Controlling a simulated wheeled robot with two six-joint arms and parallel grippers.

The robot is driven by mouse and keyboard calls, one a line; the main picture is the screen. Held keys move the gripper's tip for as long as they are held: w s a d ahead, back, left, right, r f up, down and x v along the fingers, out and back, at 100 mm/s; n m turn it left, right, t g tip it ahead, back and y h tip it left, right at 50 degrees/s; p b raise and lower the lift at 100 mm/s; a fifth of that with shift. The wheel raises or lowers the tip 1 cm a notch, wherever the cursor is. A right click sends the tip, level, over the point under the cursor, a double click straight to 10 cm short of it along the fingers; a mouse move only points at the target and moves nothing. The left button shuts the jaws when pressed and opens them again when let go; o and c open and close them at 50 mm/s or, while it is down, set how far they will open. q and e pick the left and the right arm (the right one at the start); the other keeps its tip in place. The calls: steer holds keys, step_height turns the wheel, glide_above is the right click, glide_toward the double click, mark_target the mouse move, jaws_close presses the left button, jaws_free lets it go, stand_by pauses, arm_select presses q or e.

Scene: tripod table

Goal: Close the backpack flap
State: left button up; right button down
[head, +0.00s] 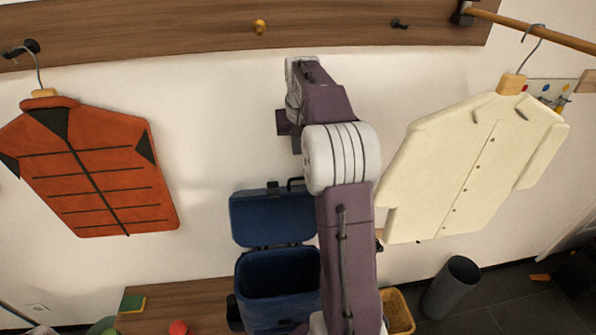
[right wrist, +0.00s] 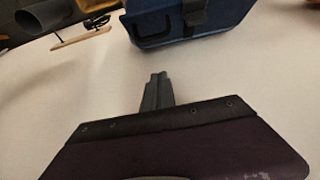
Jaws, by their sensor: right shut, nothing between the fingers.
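The blue backpack (head: 277,285) stands on a wooden bench against the wall, with its main compartment open at the top. Its blue flap (head: 258,218) stands raised behind the opening, with a dark handle and a buckle along its upper edge. My right arm reaches up in front and hides the right side of the backpack and flap. My right gripper (head: 296,143) is above the flap, apart from it. In the right wrist view its fingers (right wrist: 157,88) are shut and empty, and the flap (right wrist: 190,20) shows beyond them at the top. My left gripper is out of view.
A red jacket (head: 90,170) hangs at left and a cream coat (head: 470,165) at right, below a wooden rail (head: 200,35) with hooks. The bench (head: 190,300) holds a green-and-yellow item and a red object. A grey bin (head: 450,288) stands at right.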

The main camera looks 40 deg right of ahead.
glide_above(298, 188)
steer(key=w+d, duration=0.2)
steer(key=w, duration=0.1)
step_height(298, 188, down, 8)
steer(key=shift+w+r, duration=0.1)
steer(key=shift+r, duration=0.1)
steer(key=s, duration=0.1)
steer(key=s+a, duration=0.2)
steer(key=shift+s+a+r+b, duration=0.1)
steer(key=shift+s+r+b, duration=0.25)
steer(key=shift+r, duration=0.05)
steer(key=shift+w+f, duration=0.1)
steer(key=shift+w, duration=0.1)
